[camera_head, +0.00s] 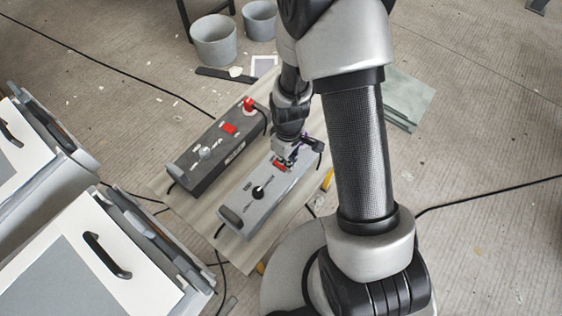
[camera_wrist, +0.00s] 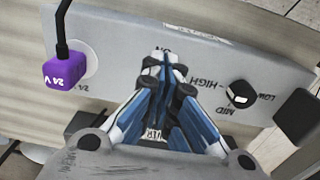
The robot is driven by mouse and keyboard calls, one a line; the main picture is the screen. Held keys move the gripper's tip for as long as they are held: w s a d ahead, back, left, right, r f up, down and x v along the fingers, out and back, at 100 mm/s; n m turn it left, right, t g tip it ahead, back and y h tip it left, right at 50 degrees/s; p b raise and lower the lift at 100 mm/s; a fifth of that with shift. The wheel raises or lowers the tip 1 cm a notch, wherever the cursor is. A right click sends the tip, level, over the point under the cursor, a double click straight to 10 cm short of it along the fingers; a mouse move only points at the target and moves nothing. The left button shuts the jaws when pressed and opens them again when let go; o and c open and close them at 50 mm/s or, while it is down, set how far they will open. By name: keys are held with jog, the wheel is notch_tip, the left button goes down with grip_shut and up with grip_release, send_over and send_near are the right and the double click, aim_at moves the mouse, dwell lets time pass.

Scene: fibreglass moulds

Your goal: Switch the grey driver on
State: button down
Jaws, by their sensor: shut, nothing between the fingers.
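The grey driver (camera_head: 246,208) lies on a board, with a black knob (camera_head: 258,191) and a red switch (camera_head: 280,164) on its top face. In the wrist view the grey driver (camera_wrist: 110,45) spans the picture. Its knob (camera_wrist: 242,93) sits among the LOW, MID and HIGH marks, and a purple 24 V plug (camera_wrist: 67,72) is in its left end. My gripper (camera_head: 287,160) is shut and empty over the switch end. In the wrist view its closed fingertips (camera_wrist: 166,62) cover the switch and part of the ON mark. I cannot tell whether they touch it.
A darker driver (camera_head: 200,168) with a red switch (camera_head: 229,128) and a red plug (camera_head: 249,103) lies alongside on the same board (camera_head: 205,208). White-topped cases (camera_head: 75,240) stand at left. Grey buckets (camera_head: 214,40) are behind. Cables cross the floor.

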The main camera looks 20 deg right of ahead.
jog(key=shift+f+b, duration=0.65)
jog(key=shift+f, duration=0.2)
jog(key=shift+r, duration=0.1)
jog(key=shift+r+p, duration=2.7)
jog(key=shift+r, duration=0.75)
